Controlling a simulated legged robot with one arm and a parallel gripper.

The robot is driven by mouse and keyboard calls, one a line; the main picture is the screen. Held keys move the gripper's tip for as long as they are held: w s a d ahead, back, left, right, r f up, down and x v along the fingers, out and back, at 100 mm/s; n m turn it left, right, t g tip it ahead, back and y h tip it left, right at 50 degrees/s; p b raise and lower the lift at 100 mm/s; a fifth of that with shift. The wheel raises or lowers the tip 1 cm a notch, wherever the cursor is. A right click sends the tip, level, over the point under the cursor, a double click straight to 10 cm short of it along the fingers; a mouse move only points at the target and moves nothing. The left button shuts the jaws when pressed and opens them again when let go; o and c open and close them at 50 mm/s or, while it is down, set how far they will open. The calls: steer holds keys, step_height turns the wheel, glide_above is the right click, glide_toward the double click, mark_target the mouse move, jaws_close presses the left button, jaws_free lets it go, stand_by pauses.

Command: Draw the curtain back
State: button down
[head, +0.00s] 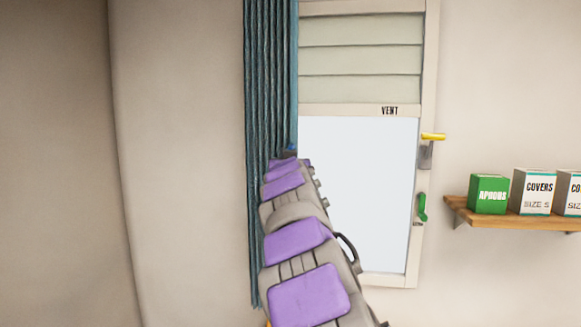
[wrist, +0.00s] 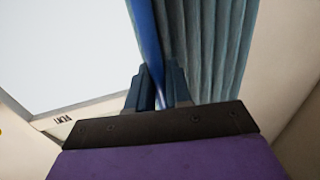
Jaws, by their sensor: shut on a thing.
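The teal curtain (head: 269,80) hangs in narrow gathered folds at the left side of the window (head: 357,190). It also shows in the wrist view (wrist: 205,45), with a brighter blue leading edge. My gripper (head: 289,150) reaches the curtain's right edge at about mid-height of the window. In the wrist view my gripper (wrist: 158,88) has its two dark fingers shut on the curtain's edge. My purple and grey arm hides the lower part of the curtain. The window pane is uncovered to the right of the curtain.
The window frame carries a vent panel (head: 360,60), a yellow handle (head: 432,136) and a green latch (head: 422,207). A wooden shelf (head: 510,222) at the right holds a green box (head: 488,194) and white boxes (head: 531,191). Bare wall (head: 180,150) lies left of the curtain.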

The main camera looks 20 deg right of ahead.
steer(key=c, duration=1.2)
jaws_free()
steer(key=shift+c, duration=0.2)
steer(key=shift+s+a, duration=0.1)
steer(key=v, duration=1.7)
steer(key=shift+a, duration=0.15)
